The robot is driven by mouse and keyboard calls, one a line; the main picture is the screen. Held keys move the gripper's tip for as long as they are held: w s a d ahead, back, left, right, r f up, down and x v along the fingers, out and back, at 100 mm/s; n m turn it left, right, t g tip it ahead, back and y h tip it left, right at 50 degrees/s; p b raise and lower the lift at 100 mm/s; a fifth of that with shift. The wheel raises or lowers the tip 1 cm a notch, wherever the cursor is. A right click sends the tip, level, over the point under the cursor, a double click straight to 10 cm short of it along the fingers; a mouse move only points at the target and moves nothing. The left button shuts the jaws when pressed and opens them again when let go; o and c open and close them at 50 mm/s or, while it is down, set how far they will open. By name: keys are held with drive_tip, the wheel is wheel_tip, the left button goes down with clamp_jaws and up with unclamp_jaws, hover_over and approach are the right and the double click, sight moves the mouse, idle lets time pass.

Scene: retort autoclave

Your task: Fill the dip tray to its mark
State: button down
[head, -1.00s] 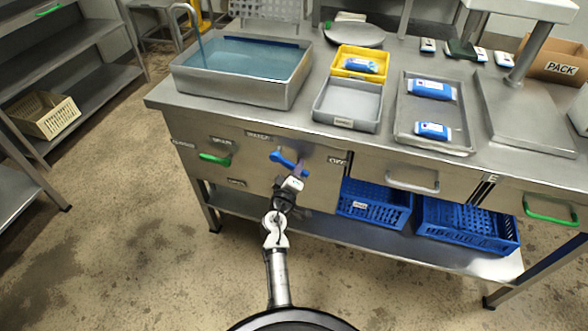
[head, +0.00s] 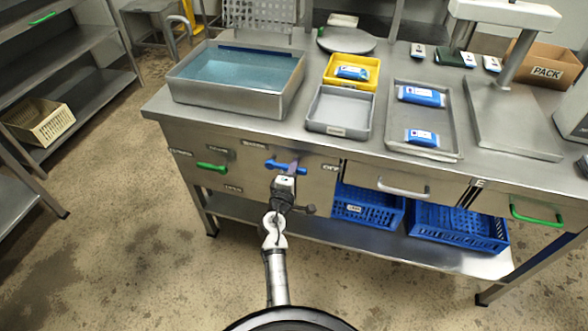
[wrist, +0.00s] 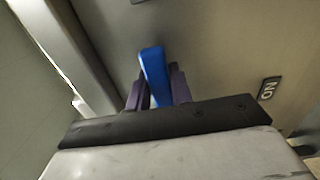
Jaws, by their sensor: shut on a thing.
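The dip tray (head: 285,104) is a large steel basin at the back left of the bench, holding blue water (head: 240,68). A blue valve lever (head: 275,164) on the bench front lies nearly level. My gripper (head: 290,174) is at the lever, and in the wrist view my gripper (wrist: 156,92) is shut on the blue lever (wrist: 154,68), with a dark finger on each side.
An empty grey tray (head: 340,128), a yellow bin (head: 330,80) and a tray of blue packs (head: 398,146) stand on the bench. Floor at left is open.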

drive_tip(key=shift+r, duration=0.2)
drive_tip(key=c, duration=1.2)
unclamp_jaws()
drive_tip(key=shift+c, duration=0.2)
drive_tip(key=shift+f, duration=0.1)
drive_tip(key=shift+s, duration=0.1)
